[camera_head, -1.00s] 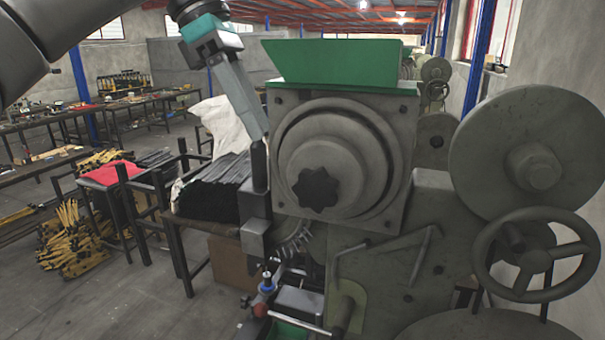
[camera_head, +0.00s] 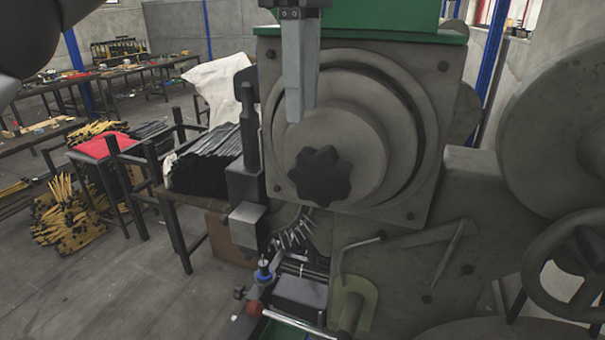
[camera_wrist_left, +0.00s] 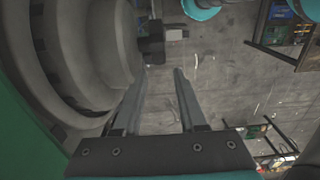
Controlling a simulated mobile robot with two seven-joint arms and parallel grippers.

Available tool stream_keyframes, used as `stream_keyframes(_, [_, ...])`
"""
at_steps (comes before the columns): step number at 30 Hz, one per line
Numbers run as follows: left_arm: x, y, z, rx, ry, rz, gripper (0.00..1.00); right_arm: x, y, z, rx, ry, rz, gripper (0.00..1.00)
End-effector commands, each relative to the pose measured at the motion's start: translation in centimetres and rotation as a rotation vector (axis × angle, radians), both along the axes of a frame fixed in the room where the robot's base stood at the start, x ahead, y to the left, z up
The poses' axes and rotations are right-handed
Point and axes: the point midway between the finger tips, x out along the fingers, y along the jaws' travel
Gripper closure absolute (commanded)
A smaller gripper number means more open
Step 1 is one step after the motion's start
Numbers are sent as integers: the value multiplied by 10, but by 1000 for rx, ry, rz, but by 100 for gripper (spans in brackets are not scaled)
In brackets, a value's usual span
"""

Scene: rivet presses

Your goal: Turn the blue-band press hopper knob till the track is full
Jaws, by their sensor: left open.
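The hopper knob (camera_head: 320,177) is a dark, lobed knob at the centre of the round grey hopper drum (camera_head: 372,150) in the head view. The green hopper top (camera_head: 390,22) is above it. My left gripper (camera_head: 297,118) points down in front of the drum, above and a little left of the knob, apart from it. In the left wrist view the gripper (camera_wrist_left: 157,72) has its two fingers spread with nothing between them, and the drum (camera_wrist_left: 105,45) is at left. Several small silver rivets (camera_head: 293,234) show below the drum. A small blue ring (camera_head: 264,274) is below them. My right gripper is not seen.
A grey handwheel (camera_head: 572,262) and large wheel (camera_head: 560,140) stand at right. A dark upright post (camera_head: 246,140) is left of the drum. A bench with dark strips (camera_head: 205,165) stands behind it. Floor at lower left is clear.

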Motion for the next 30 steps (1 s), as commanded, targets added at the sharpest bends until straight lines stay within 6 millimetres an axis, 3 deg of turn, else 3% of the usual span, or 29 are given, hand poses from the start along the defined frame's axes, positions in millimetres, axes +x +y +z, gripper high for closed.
stream_keyframes(1, [0, 0, -18, -3, 5, -2, 59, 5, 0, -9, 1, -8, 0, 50])
stream_keyframes(7, [0, 1, -49, 0, 1, 1, 59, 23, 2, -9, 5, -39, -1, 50])
stream_keyframes(13, [0, 0, -76, -1, 0, 1, 59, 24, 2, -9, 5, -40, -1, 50])
stream_keyframes(26, [0, 0, -87, -3, -1, 2, 59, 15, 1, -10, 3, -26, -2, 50])
stream_keyframes(30, [0, 0, -87, -2, 0, 2, 73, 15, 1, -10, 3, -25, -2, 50])
